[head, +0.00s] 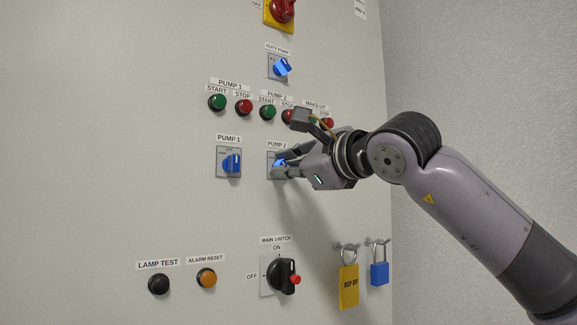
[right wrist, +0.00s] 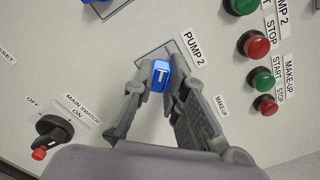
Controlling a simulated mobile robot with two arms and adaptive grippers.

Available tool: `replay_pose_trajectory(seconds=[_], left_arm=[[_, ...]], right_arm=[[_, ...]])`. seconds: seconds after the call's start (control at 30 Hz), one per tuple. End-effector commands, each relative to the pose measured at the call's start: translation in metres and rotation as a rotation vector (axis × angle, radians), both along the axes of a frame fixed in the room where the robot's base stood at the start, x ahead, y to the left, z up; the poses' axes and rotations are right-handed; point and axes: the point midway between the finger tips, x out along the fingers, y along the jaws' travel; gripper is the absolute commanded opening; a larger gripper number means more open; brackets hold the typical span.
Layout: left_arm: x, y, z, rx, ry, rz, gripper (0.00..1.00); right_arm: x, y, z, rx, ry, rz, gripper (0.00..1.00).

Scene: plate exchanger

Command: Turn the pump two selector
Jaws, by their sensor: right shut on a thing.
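The pump two selector (head: 278,163) is a blue knob on a square plate under the PUMP 2 label. In the head view my right gripper (head: 279,166) is at it and its fingers hide much of the knob. In the right wrist view the blue knob (right wrist: 160,74) sits between the two fingers of my right gripper (right wrist: 160,84), which is shut on it. The white mark on the knob shows, but the plate's position lettering is too small to read. My left gripper is in neither view.
The pump one selector (head: 231,163) is to the left on the grey panel. Pump start and stop buttons (head: 267,112) run above. The main switch (head: 283,275) is below. A yellow tag (head: 348,287) and a blue padlock (head: 379,274) hang at lower right.

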Motion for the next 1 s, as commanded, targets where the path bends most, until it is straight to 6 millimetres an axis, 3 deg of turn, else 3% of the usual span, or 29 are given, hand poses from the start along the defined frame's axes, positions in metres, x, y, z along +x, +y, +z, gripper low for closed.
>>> replay_pose_trajectory(seconds=[0.13,0.17,0.47,0.77,1.0], left_arm=[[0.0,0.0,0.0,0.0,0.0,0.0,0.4],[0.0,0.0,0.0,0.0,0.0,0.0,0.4],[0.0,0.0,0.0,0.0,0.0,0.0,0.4],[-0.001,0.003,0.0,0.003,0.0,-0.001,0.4],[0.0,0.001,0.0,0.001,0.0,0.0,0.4]], right_arm=[[0.0,0.0,0.001,-0.001,-0.003,-0.001,0.0],[0.0,0.0,0.001,0.0,-0.003,-0.001,0.13],[0.0,0.0,0.0,0.0,-0.001,-0.001,0.33],[-0.001,-0.001,0.0,0.0,-0.001,-0.001,0.33],[-0.024,-0.019,0.0,0.0,-0.003,-0.002,0.33]])
